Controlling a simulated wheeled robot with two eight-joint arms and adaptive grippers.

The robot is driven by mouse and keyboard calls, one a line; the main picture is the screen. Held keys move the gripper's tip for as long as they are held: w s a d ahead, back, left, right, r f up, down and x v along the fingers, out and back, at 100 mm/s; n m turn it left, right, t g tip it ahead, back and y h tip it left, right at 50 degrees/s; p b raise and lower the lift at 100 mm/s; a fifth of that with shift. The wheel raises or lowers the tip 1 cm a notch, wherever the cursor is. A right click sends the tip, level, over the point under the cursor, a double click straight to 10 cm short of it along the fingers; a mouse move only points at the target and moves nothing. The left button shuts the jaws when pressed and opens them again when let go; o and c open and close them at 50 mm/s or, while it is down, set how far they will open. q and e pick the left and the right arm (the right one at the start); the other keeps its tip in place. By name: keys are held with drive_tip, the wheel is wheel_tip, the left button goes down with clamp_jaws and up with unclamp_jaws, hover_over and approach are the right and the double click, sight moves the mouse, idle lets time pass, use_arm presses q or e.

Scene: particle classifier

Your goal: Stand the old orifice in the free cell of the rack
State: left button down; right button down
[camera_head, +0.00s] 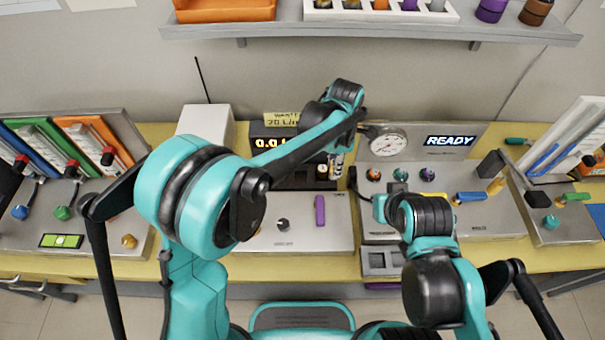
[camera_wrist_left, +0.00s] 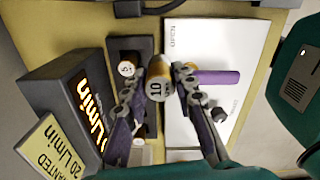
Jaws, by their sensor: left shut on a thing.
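My left gripper (camera_wrist_left: 160,93) is shut on a small cylinder, the orifice (camera_wrist_left: 158,72), with a pale face marked 10 and a brown-gold side. In the head view the left gripper is small and partly hidden beyond its arm, near the bench middle. A dark strip (camera_wrist_left: 148,45), apparently the rack, lies under the held orifice. A similar cylinder marked 5 (camera_wrist_left: 126,69) stands in it, beside the left finger. Another pale round top (camera_wrist_left: 139,146) shows lower along the strip. The fingers hide part of the strip, and I cannot tell which cell is free. My right gripper's fingers are hidden.
A lit L/min display (camera_wrist_left: 88,105) with a WANTED 20 L/min sign (camera_head: 281,118) stands beside the strip. A pale panel with a purple bar (camera_head: 320,210) and black knob (camera_head: 283,224) lies in front. A gauge (camera_head: 388,142) is close on the right. My right arm is nearby.

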use_arm(q)
drive_tip(key=w+a+f+b, duration=0.1)
drive_tip(key=w+a+f, duration=0.1)
drive_tip(key=a, duration=0.1)
drive_tip(key=w+a+f+b, duration=0.1)
drive_tip(key=w+a+f, duration=0.1)
drive_tip(key=a, duration=0.1)
drive_tip(key=w+a+f+b, duration=0.1)
drive_tip(key=w+a+f, duration=0.1)
drive_tip(key=a+f, duration=0.1)
drive_tip(key=shift+w+a, duration=0.1)
drive_tip(key=shift+a, duration=0.1)
wheel_tip(320, 180, down, 4)
drive_tip(key=shift+f+b, duration=0.1)
drive_tip(key=shift+b, duration=1)
drive_tip(key=c, duration=1.6)
unclamp_jaws()
drive_tip(key=shift+f, duration=0.1)
drive_tip(key=shift+c, duration=0.2)
drive_tip(key=o, duration=0.4)
